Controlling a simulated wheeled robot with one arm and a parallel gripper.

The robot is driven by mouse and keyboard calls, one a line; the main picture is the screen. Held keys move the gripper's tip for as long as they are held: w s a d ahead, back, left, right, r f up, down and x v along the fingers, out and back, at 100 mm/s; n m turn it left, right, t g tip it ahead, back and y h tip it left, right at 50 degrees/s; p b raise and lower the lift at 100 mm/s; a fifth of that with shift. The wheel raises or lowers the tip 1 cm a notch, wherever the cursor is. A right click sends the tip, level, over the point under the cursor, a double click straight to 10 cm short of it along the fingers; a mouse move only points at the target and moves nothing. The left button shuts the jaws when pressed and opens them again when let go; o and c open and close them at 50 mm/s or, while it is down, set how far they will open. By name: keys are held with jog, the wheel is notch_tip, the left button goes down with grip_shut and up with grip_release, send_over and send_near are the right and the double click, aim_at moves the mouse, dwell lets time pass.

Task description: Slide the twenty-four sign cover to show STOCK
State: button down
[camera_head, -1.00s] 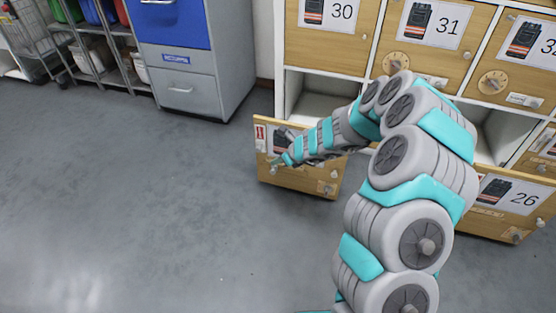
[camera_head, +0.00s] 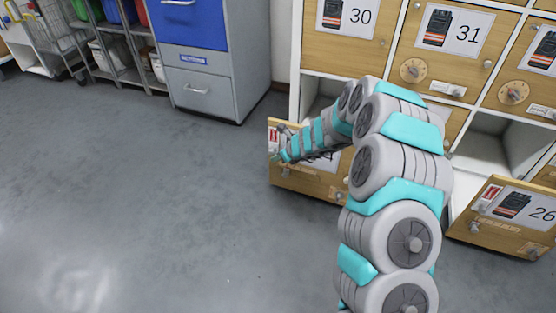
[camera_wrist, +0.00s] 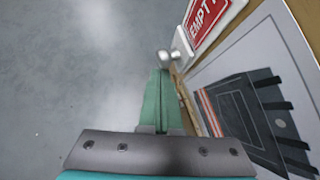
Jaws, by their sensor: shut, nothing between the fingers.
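The wooden door (camera_head: 300,184) behind my forearm stands swung out; its number is hidden. On its left edge is a small red and white sign (camera_head: 273,141). In the wrist view the sign shows a red panel reading EMPTY (camera_wrist: 208,16); no STOCK lettering is visible. A white tab with a round metal knob (camera_wrist: 165,57) sits at the sign's lower edge. My gripper (camera_wrist: 160,74) is shut and empty, its green fingertips just short of or at the knob; contact cannot be told. In the head view my gripper (camera_head: 285,155) is beside the door's left part.
A card with a radio picture (camera_wrist: 245,110) is on the door face, close to my fingers. Another open door numbered 26 (camera_head: 508,215) is at the right. Closed doors 30 (camera_head: 345,35) and 31 (camera_head: 440,50) are above. A grey cabinet (camera_head: 210,90) stands behind open floor.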

jog(key=shift+r, duration=0.1)
notch_tip(320, 180, up, 6)
jog(key=p, duration=0.7)
notch_tip(320, 180, down, 4)
jog(key=s+d+b, duration=0.1)
jog(key=b, duration=0.1)
jog(key=p+v, duration=0.2)
jog(key=v, duration=0.8)
jog(key=shift+s+d+r, duration=0.25)
jog(key=shift+r, duration=0.05)
